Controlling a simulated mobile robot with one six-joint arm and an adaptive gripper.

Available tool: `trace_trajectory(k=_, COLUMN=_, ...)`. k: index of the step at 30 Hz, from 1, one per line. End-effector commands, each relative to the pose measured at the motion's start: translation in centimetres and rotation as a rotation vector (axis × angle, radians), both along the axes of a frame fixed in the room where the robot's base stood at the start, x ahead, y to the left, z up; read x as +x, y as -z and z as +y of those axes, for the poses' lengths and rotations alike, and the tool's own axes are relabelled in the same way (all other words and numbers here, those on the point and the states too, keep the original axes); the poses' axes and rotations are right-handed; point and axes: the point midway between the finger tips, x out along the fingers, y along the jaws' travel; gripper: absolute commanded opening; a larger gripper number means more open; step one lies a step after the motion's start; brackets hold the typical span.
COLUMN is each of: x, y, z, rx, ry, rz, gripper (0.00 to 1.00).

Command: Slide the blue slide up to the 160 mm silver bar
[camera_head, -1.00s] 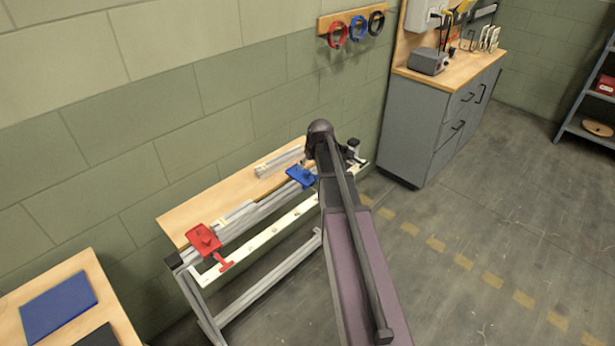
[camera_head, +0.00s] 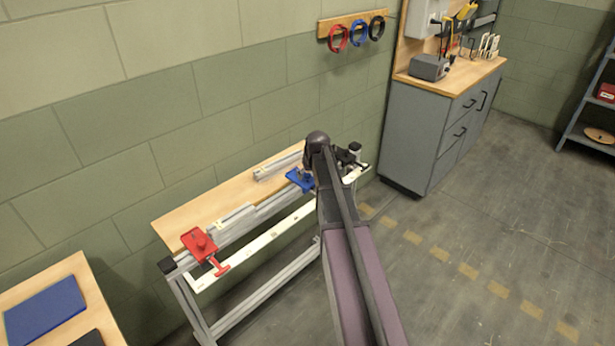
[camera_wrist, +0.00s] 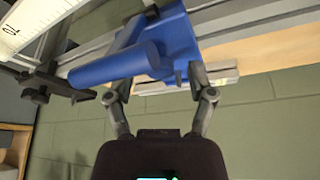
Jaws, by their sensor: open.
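The blue slide (camera_head: 298,180) sits on the long silver rail of the narrow bench, just left of my arm in the head view. In the wrist view the blue slide (camera_wrist: 165,40) fills the upper middle, with a blue cylinder reaching left. My gripper (camera_wrist: 160,78) is open, its fingers apart at the slide's near side; I cannot tell whether they touch it. In the head view my arm hides the gripper. One silver bar (camera_head: 235,217) lies along the rail near the red slide; another (camera_head: 277,166) lies on the wood behind. I cannot read their lengths.
A red slide (camera_head: 200,246) with a red handle stands at the rail's left end. A white scale strip (camera_head: 262,241) runs along the front. A black clamp (camera_head: 347,155) is at the right end. The wall stands close behind; the floor at right is clear.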

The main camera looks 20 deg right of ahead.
Motion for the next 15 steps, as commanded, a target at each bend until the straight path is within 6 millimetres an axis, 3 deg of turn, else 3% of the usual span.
trace_trajectory(k=6, x=-0.01, y=-0.02, z=-0.01, rx=0.0, ry=0.0, rz=0.0, gripper=0.67)
trace_trajectory(k=13, x=-0.01, y=-0.02, z=-0.01, rx=0.0, ry=0.0, rz=0.0, gripper=0.0)
trace_trajectory(k=15, x=-0.02, y=-0.01, z=-0.02, rx=0.0, ry=0.0, rz=0.0, gripper=0.0)
